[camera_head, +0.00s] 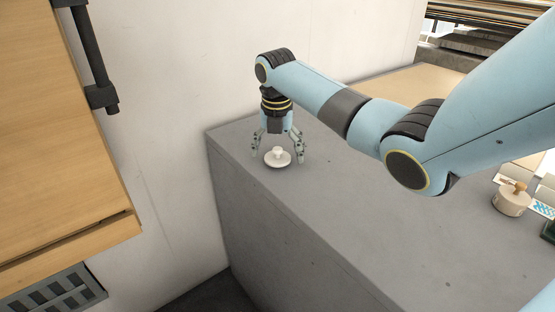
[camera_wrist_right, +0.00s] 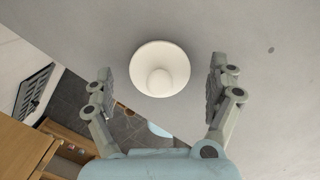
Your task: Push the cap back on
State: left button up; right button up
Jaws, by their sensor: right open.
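The cap (camera_head: 278,158) is a white round disc with a small knob on top. It lies on the grey counter (camera_head: 330,215), near the counter's far left corner. My right gripper (camera_head: 277,150) points down over it and is open. In the right wrist view the cap (camera_wrist_right: 150,52) sits between the two spread fingers (camera_wrist_right: 160,78), with a gap on each side. My left gripper does not show. I cannot see an uncapped container in these views.
A cream pot with a wooden knob (camera_head: 508,202) stands at the right, near patterned cards (camera_head: 546,196). A white wall (camera_head: 170,120) borders the counter, and a wooden cabinet (camera_head: 60,140) is at the left. The counter's middle is clear.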

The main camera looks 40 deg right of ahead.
aim_at(280, 148)
jog(key=c, duration=1)
jog(key=shift+r, duration=0.5)
jog(key=r, duration=0.2)
jog(key=r+p, duration=0.1)
jog(key=shift+s+d+r, duration=0.1)
jog(key=shift+s+r, duration=0.25)
jog(key=shift+r, duration=0.05)
jog(key=shift+s+a+r+p, duration=0.15)
jog(key=shift+s+r+p, duration=0.15)
jog(key=shift+s+r, duration=1.15)
jog(key=shift+s+a+r+p, duration=0.1)
jog(key=shift+s+r+p, duration=0.4)
jog(key=shift+s, duration=1.7)
jog(key=shift+s+a+r+p, duration=0.15)
jog(key=shift+s+r, duration=1.05)
jog(key=shift+s, duration=0.65)
